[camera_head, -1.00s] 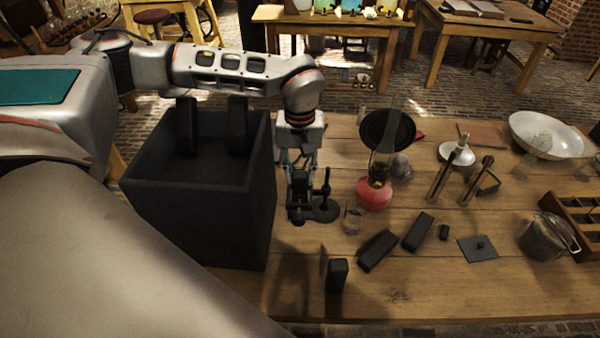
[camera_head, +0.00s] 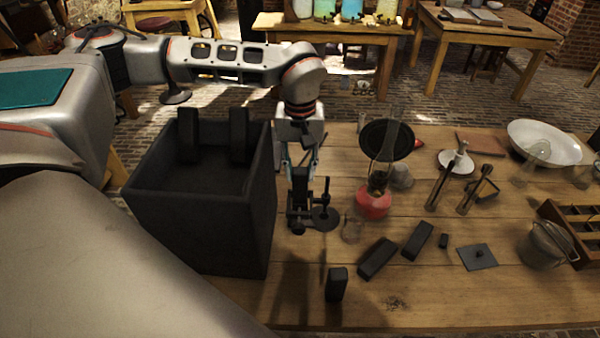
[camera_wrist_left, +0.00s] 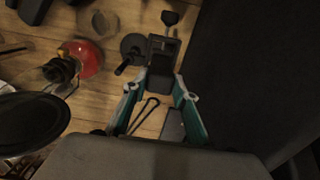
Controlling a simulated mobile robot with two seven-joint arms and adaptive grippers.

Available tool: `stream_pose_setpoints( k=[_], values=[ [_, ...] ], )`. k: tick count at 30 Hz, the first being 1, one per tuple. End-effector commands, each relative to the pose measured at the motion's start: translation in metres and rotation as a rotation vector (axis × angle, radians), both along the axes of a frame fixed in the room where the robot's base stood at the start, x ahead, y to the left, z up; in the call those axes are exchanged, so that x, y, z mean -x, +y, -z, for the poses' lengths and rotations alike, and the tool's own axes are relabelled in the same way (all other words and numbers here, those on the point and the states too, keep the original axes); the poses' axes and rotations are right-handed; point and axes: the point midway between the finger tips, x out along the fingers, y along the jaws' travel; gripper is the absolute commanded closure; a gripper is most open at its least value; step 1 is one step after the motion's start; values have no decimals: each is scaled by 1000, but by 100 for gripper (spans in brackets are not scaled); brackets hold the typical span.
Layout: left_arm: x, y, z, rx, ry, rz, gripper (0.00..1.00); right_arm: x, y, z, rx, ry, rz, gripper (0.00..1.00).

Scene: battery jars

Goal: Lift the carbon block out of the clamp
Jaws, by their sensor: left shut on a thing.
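My left gripper (camera_head: 299,180) points down just right of the large black box, over the dark clamp (camera_head: 298,222) on the table. In the left wrist view its two teal-sided fingers (camera_wrist_left: 162,75) close on a dark block (camera_wrist_left: 162,50), which I take to be the carbon block. The clamp's screw handle (camera_wrist_left: 170,18) shows just beyond it. In the head view the block is hard to separate from the dark fingertips and clamp. I cannot tell whether it is clear of the clamp. My right gripper is not in view.
The tall black box (camera_head: 200,225) stands close left, with two dark slabs (camera_head: 239,135) upright in it. A round-based stand (camera_head: 325,217), glass jar (camera_head: 352,228) and red lamp (camera_head: 374,203) stand close right. Loose dark blocks (camera_head: 377,258) lie in front; one (camera_head: 336,284) stands upright.

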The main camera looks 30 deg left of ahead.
Motion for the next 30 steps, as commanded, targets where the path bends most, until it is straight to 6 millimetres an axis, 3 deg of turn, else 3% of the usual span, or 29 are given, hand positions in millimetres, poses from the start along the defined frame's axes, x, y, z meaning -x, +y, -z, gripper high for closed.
stream_pose_setpoints(
  k=[30],
  values=[
    [0, 0, -47, 0, -1, 0, 100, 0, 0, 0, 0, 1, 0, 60]
  ],
)
